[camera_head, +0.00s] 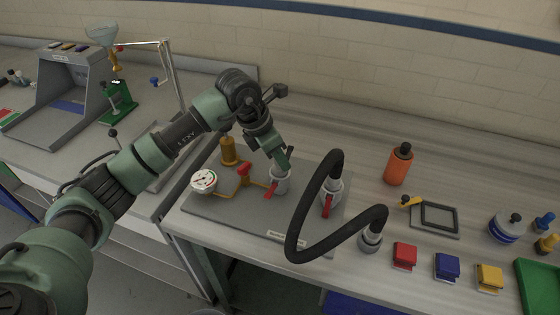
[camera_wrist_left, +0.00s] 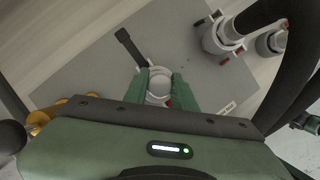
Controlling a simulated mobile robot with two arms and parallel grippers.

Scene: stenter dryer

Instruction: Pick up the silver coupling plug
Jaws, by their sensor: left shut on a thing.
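A silver coupling plug (camera_head: 280,182) stands upright at a fitting with a red lever (camera_head: 271,190) on the grey base plate (camera_head: 232,217). My left gripper (camera_head: 280,168) reaches down from above and is shut on the plug. In the left wrist view the green fingers of the left gripper (camera_wrist_left: 159,88) sit on either side of the round silver plug (camera_wrist_left: 158,84). A dark bar (camera_wrist_left: 130,45) points away beside it. I cannot tell whether the plug is still seated in the fitting. My right gripper is not in view.
A thick black hose (camera_head: 306,205) arches from a silver fitting (camera_head: 332,190) with a red lever to a silver end (camera_head: 370,241) on the bench. A gauge (camera_head: 204,181) and brass cylinder (camera_head: 228,151) stand left. An orange bottle (camera_head: 398,166) and coloured blocks stand right.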

